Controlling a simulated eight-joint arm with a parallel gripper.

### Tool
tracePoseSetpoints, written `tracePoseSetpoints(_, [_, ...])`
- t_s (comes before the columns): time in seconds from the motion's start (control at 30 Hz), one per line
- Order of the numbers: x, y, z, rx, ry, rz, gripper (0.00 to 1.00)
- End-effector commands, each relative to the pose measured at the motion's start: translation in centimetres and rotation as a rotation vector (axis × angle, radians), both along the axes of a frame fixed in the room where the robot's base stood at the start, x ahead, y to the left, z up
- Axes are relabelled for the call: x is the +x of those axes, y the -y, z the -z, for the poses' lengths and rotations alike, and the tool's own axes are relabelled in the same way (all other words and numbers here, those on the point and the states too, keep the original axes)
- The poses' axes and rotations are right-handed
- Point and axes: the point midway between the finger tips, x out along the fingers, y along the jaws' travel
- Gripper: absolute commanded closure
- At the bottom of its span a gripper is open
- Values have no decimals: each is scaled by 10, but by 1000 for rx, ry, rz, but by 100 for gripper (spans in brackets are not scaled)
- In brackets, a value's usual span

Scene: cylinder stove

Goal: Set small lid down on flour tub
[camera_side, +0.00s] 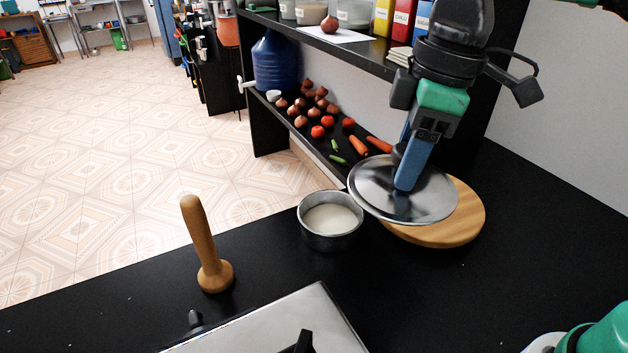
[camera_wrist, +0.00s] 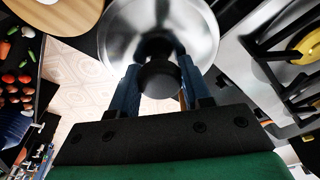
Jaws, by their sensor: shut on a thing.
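A round silver lid (camera_side: 378,188) hangs tilted in my gripper (camera_side: 405,185), above the left part of a wooden board. My gripper is shut on the lid's dark knob; the lid (camera_wrist: 200,25) and knob (camera_wrist: 160,80) also show between the blue fingers in the wrist view. The flour tub (camera_side: 329,240), a round metal tub with pale flour (camera_side: 332,218) in it, stands open on the black counter, just left of the lid. In the wrist view I cannot make out the tub; the lid may hide it.
The round wooden board (camera_side: 460,215) lies behind the lid. A wooden pestle (camera_side: 205,245) stands left of the tub. A stove (camera_side: 285,325) is at the front. A shelf with onions, tomatoes and carrots (camera_side: 358,146) is behind. The counter right of the stove is mostly clear.

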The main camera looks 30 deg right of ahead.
Motion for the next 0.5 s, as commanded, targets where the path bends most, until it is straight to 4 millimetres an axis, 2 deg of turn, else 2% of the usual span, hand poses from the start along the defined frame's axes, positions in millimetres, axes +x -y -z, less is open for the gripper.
tracePoseSetpoints(0.13, [13,-2,-2,0,0,1,100])
tracePoseSetpoints(0.23, [34,-4,5,0,0,2,100])
tracePoseSetpoints(0.5, [100,-5,48,0,1,2,100])
